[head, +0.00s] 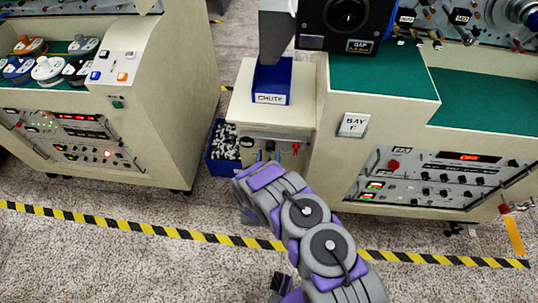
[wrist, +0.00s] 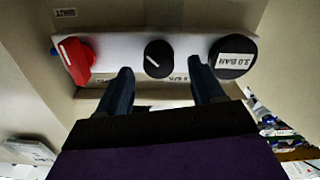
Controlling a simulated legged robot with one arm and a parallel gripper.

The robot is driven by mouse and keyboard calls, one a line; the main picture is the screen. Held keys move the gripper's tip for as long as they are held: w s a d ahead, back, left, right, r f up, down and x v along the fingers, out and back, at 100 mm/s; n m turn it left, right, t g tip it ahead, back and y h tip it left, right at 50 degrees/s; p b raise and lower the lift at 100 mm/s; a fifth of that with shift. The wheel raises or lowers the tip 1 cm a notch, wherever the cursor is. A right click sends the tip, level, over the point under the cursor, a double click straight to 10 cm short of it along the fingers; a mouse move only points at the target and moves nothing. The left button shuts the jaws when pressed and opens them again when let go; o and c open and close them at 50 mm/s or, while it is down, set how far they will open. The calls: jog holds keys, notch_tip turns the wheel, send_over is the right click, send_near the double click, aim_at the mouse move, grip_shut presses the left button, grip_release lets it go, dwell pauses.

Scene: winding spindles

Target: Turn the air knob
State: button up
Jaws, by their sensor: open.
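A small panel sits under the blue chute; in the wrist view it appears upside down. At its middle is a round black knob (wrist: 158,58) with a white pointer line; it also shows in the head view (head: 270,145). To its left in the wrist view is a red handle-like knob (wrist: 76,60) with a white line. No label naming the air knob is readable. My gripper (wrist: 163,75) is open and empty, its dark fingertips one on each side of the black knob and a little below it in the picture. Contact cannot be told.
A black round gauge-like part (wrist: 233,56), marked about 2.0 BAR, is close to the right fingertip. A blue bin (head: 223,146) of small parts stands left of the panel cabinet. A yellow-black floor stripe (head: 130,224) crosses in front.

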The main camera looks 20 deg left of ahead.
jog(key=shift+x, duration=0.8)
jog(key=c, duration=1.1)
